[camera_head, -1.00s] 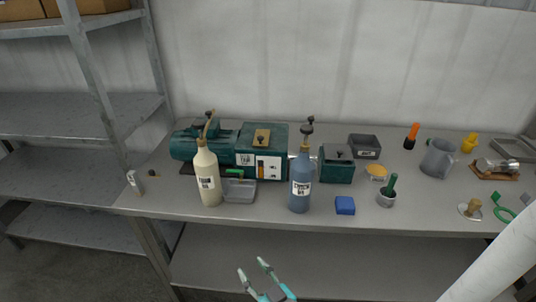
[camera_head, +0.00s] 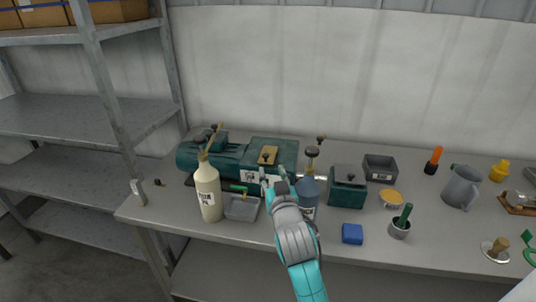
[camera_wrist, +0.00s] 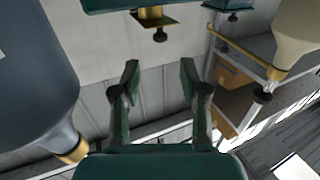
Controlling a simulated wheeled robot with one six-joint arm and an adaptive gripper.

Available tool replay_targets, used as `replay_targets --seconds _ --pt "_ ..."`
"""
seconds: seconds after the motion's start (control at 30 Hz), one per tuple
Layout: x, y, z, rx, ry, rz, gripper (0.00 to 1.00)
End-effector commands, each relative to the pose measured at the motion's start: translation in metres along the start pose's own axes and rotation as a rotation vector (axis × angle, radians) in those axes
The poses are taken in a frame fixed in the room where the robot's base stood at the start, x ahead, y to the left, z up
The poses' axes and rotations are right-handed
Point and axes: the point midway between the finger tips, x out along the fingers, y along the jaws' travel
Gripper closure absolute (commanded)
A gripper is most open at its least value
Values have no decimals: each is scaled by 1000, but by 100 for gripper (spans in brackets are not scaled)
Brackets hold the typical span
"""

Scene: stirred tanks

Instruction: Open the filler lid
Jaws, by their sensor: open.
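A green machine (camera_head: 228,158) lies on the bench. On its box-shaped right part sits a brass plate (camera_head: 267,156) with a black knob, probably the filler lid; it looks flat and closed. In the wrist view, which appears upside down, the brass plate (camera_wrist: 153,18) and black knob (camera_wrist: 160,35) are at top centre. My gripper (camera_head: 272,174) is in front of the machine's right part, fingers toward it. My gripper covers part of the machine's front label.
A cream bottle (camera_head: 208,190) stands left of my gripper and a blue bottle (camera_head: 308,196) close on its right, partly hidden. A grey tray (camera_head: 242,208) lies between the cream bottle and my arm. A green knobbed box (camera_head: 347,190) and blue block (camera_head: 352,234) are farther right.

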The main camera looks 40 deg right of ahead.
Motion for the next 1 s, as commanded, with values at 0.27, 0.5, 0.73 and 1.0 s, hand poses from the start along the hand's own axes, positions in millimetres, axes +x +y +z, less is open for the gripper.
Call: replay_targets --seconds 0.27,0.5,0.73,1.0 --pt "46 0 0 0 0 0 56" --pt "83 0 0 0 0 0 56" --pt "98 0 0 0 1 0 56" --pt "99 0 0 0 1 -1 56"
